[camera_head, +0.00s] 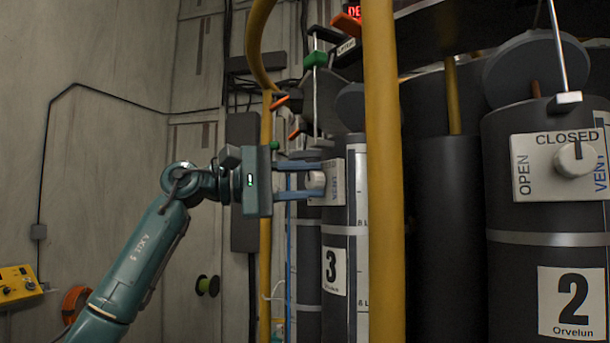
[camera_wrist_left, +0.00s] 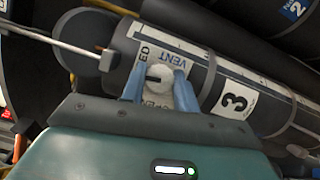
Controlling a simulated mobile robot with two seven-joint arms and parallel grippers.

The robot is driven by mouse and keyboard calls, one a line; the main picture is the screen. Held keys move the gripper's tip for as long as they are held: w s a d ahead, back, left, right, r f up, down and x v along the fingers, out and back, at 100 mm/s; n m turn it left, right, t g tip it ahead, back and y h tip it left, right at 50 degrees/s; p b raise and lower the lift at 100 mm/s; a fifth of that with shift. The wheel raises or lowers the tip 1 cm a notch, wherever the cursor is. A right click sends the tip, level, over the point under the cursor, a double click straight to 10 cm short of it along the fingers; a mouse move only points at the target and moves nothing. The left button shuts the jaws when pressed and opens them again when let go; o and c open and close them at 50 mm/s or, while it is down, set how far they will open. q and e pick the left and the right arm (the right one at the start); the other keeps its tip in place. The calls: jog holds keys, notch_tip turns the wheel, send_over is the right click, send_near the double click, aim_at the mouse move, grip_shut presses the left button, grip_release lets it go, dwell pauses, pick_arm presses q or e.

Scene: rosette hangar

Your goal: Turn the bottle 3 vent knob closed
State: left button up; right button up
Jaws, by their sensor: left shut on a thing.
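Bottle 3 (camera_head: 334,220) is a dark upright cylinder with a white "3" label, partly behind a yellow post. Its white vent plate (camera_head: 339,178) carries a round pale knob (camera_head: 317,181). My left gripper (camera_head: 312,181) comes in from the left, its blue fingers on both sides of the knob and shut on it. The left wrist view shows the knob (camera_wrist_left: 158,78) between the fingers (camera_wrist_left: 158,88). Its dark mark points left, seemingly toward the CLOSED lettering, of which "ED" shows. "VENT" is readable; a finger partly covers "OPEN". My right gripper is not in view.
A yellow post (camera_head: 382,200) stands just right of bottle 3. Bottle 2 (camera_head: 520,215) is at the right, its knob mark pointing up to CLOSED. A yellow control box (camera_head: 18,285) is at lower left. Thin rods and cables hang above bottle 3.

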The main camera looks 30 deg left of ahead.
pick_arm(q)
jog(key=shift+m, duration=0.7)
jog(key=o, duration=1)
jog(key=v, duration=0.4)
jog(key=b+v, duration=0.1)
jog(key=v, duration=0.3)
jog(key=b+v, duration=0.1)
jog(key=v, duration=0.4)
jog(key=shift+s+a+r, duration=0.1)
jog(key=shift+r, duration=0.25)
